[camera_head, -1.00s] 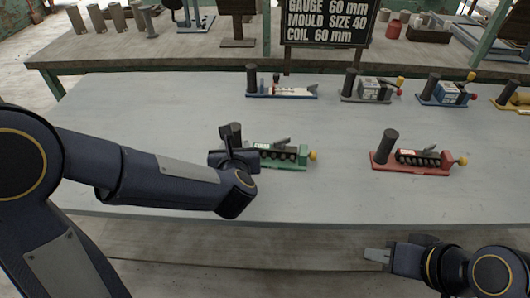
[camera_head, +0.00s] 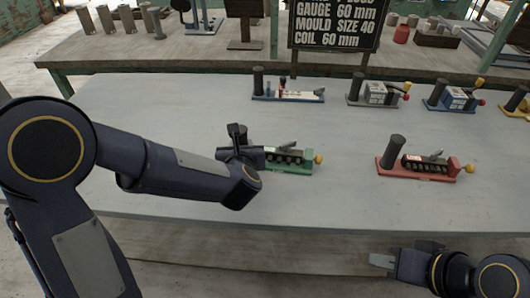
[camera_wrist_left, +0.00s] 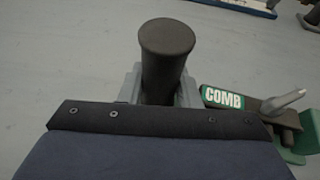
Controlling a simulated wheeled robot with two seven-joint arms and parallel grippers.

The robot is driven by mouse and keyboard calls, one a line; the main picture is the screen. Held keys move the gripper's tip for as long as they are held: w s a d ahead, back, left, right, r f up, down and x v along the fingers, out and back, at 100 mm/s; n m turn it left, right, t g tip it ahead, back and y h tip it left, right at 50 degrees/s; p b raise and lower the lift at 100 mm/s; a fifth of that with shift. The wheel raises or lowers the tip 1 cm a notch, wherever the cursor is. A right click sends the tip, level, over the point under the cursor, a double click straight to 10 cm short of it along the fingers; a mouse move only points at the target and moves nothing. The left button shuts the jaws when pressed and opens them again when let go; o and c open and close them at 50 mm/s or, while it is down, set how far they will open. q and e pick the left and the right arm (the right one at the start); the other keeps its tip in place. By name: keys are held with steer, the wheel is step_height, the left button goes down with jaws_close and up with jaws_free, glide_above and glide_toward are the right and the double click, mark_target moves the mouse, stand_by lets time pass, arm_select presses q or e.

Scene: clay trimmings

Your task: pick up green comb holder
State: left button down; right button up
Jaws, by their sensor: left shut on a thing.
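The green comb holder (camera_head: 300,166) stands on the grey table, left of centre, with a dark upright post at its left end and a yellow knob at its right end. My left gripper (camera_head: 238,140) is at that post and hides most of it. In the left wrist view the dark round post (camera_wrist_left: 167,60) stands between the two grey fingers, which are shut on it. The "COMB" label (camera_wrist_left: 223,97) shows to its right. My right gripper (camera_head: 383,261) is low at the right, in front of the table edge, away from the holder; its finger gap is not clear.
A red holder (camera_head: 420,171) stands to the right on the table (camera_head: 160,100). Blue (camera_head: 290,97), grey (camera_head: 375,102) and dark blue (camera_head: 447,105) holders stand in a row behind, with a yellow one at the right edge. The table's left part is clear.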

arm_select(q)
steer(key=shift+r, duration=0.1)
steer(key=shift+r, duration=0.45)
step_height(320, 180, up, 2)
steer(key=shift+r+p, duration=0.15)
steer(key=shift+p, duration=0.35)
steer(key=w+d+r+p+v, duration=0.1)
steer(key=r+v, duration=0.2)
steer(key=v, duration=1.3)
steer(key=b, duration=0.6)
glide_toward(241, 143)
steer(key=shift+w, duration=1.6)
steer(key=shift+s+f+b+x, duration=0.1)
steer(key=shift+f+b+x, duration=0.1)
steer(key=shift+b+x, duration=0.7)
steer(key=shift+s+f+b+x, duration=0.1)
steer(key=shift+f+b+x, duration=0.1)
steer(key=shift+b+x, duration=0.65)
steer(key=shift+s+f+b+x, duration=0.1)
steer(key=shift+f+b+x, duration=0.1)
steer(key=shift+b+x, duration=1.05)
steer(key=shift+x, duration=0.75)
steer(key=shift+s+a+f, duration=0.1)
steer(key=shift+a+f, duration=0.05)
steer(key=shift+f, duration=0.05)
